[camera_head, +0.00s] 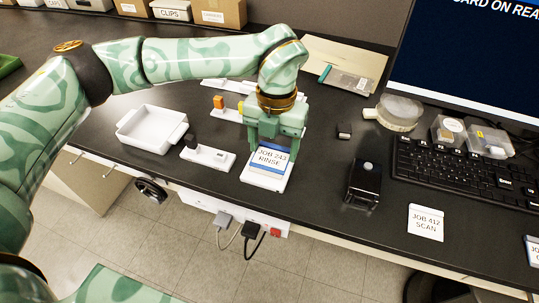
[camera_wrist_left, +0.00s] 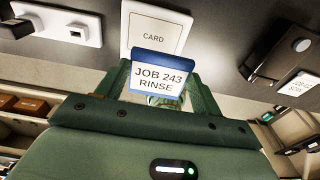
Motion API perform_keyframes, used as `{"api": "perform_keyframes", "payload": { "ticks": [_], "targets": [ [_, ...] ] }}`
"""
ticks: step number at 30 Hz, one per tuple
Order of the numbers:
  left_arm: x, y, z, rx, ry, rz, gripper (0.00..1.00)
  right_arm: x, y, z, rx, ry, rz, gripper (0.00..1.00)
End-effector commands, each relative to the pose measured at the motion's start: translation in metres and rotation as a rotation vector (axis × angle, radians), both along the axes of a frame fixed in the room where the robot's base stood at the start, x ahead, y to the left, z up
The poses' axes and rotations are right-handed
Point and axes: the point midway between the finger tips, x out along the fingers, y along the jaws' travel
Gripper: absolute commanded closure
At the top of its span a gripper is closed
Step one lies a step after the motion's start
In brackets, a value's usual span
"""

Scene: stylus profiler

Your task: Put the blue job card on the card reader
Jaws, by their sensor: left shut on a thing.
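The blue job card (camera_head: 270,158), white with blue edges and marked JOB 243 RINSE, is in my left gripper (camera_head: 273,150). The gripper is shut on it. The card also shows in the left wrist view (camera_wrist_left: 160,74), label facing the camera. The white card reader (camera_head: 263,184) lies on the bench under and just in front of the card. In the left wrist view its face, marked CARD (camera_wrist_left: 154,36), shows beyond the card. The card covers part of the reader, and I cannot tell whether they touch. My right gripper is not in view.
A white tray (camera_head: 150,128) and a white switch strip (camera_head: 208,157) are left of the reader. A black device (camera_head: 362,185) and a JOB 412 SCAN card (camera_head: 425,222) lie right. A keyboard (camera_head: 465,172) is farther right. The bench front edge is close.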

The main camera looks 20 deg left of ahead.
Motion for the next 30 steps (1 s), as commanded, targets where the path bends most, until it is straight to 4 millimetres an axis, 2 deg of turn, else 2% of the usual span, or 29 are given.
{"api": "perform_keyframes", "payload": {
  "ticks": [3,10,15,26,27,29,30],
  "targets": [
    [0.009,0.008,-0.015,0.0,0.001,0.001,0.74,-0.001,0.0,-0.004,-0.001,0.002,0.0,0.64],
    [0.019,0.016,-0.031,0.0,0.0,0.002,0.74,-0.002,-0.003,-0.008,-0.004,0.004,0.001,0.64],
    [0.018,0.015,-0.059,0.0,0.002,0.0,0.74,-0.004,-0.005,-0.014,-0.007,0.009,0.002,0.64],
    [0.018,0.015,-0.062,0.0,-0.001,-0.001,0.74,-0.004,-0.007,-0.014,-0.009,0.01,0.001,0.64],
    [0.018,0.015,-0.062,0.0,-0.001,-0.001,0.28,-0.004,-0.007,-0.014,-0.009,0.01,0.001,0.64],
    [0.018,0.015,-0.062,0.0,-0.001,-0.001,0.11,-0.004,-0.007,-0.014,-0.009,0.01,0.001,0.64],
    [0.018,0.015,-0.062,0.0,-0.001,-0.001,0.11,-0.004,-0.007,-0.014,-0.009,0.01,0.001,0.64]
  ]
}}
